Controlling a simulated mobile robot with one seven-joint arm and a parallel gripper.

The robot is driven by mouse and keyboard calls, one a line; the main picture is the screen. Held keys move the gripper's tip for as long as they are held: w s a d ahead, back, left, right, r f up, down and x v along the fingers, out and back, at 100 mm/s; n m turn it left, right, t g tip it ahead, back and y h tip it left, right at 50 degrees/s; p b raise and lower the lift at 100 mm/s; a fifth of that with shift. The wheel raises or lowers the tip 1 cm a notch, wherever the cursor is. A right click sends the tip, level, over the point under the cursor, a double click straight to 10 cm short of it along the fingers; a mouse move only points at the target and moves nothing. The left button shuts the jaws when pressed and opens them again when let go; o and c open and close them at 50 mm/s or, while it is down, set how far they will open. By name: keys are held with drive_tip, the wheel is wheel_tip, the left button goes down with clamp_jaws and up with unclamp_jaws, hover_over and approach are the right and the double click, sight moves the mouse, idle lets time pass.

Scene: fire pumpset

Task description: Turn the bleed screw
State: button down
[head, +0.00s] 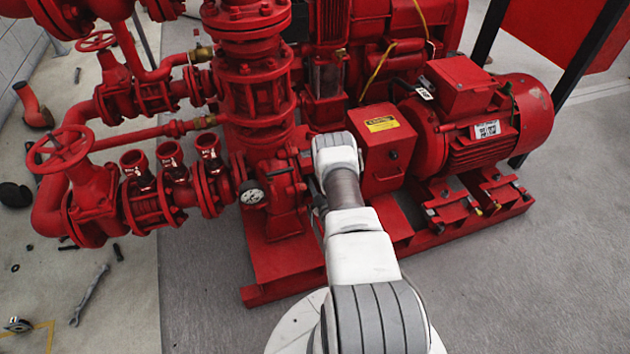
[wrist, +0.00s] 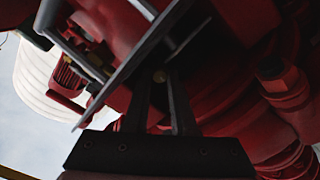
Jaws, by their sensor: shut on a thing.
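In the wrist view, my gripper (wrist: 161,82) reaches up into the red pump, its two dark fingers close together. In the head view, my white and grey arm covers the gripper and the screw. The arm reaches to the red pump body (head: 268,150), just right of the pressure gauge (head: 252,196).
A red box with a yellow label (head: 383,140) and the red motor (head: 480,125) stand right of my arm. Red valves and a handwheel (head: 62,148) are on the left. In the wrist view, a flat grey plate (wrist: 125,75) passes close by the fingers. A wrench (head: 88,295) lies on the floor.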

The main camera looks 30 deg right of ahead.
drive_tip(key=shift+n, duration=1.7)
drive_tip(key=c, duration=1)
unclamp_jaws()
drive_tip(key=shift+s, duration=0.2)
